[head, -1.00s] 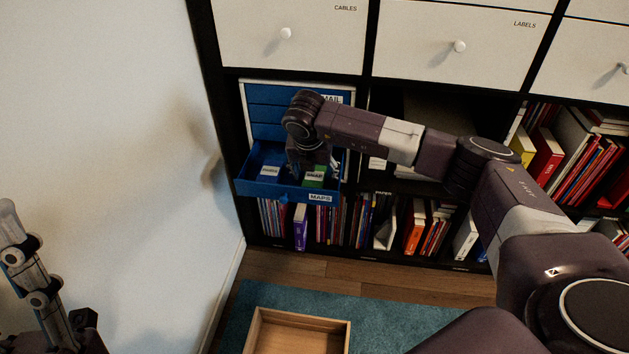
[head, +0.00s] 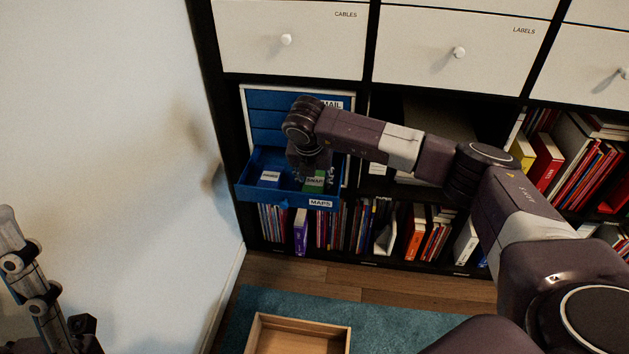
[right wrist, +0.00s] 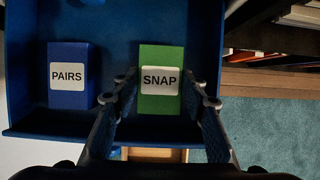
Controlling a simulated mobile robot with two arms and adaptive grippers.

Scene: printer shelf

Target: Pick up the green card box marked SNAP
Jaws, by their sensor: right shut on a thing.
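The green card box marked SNAP (right wrist: 161,105) lies in the open blue drawer (right wrist: 215,40), on the right of a blue box marked PAIRS (right wrist: 70,98). In the head view the green box (head: 315,181) is partly hidden by my right arm. My right gripper (right wrist: 160,98) has one finger on each side of the green box, shut on it. The box looks still inside the drawer. In the head view the right gripper (head: 312,172) is small and dark over the drawer (head: 275,196). My left arm shows at the lower left; I cannot make out its fingers.
The drawer, labelled MAPS, sticks out of a blue drawer unit (head: 270,103) in a dark shelf. Books (head: 340,222) stand below and to the right. An open wooden tray (head: 290,325) lies on the teal rug. A white wall is on the left.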

